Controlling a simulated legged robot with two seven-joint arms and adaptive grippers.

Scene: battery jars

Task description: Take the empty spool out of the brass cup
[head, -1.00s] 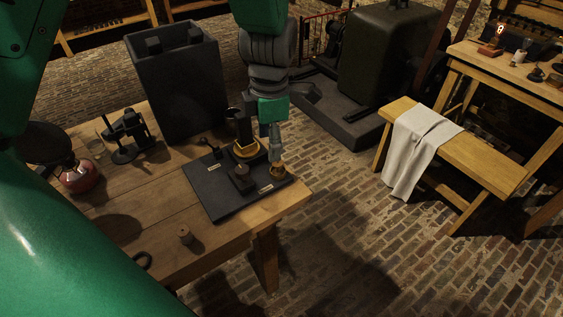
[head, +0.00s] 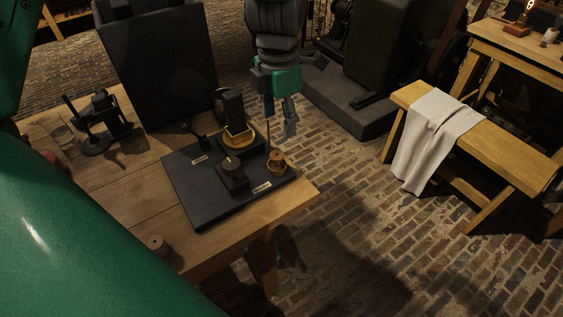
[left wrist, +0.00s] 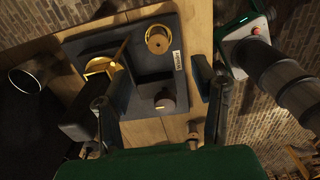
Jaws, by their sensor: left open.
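The empty spool (head: 277,157) is a pale wooden ring sitting in the small brass cup (head: 276,169) at the right end of a dark board. The left wrist view shows the spool (left wrist: 158,39) from above, inside the round brass rim (left wrist: 149,32). My left gripper (head: 281,120) is open and empty, fingers pointing down, above and behind the cup in the head view. It is apart from the spool. In the left wrist view its two dark fingers stand wide apart, with the cup beyond them. My right gripper is not seen.
The dark board (head: 200,205) also bears a black block with a brown round top (head: 232,166) and a larger brass holder (head: 240,136) with a black upright piece. A tall black box (head: 160,75) stands behind. A small wooden peg (head: 157,244) stands near the front.

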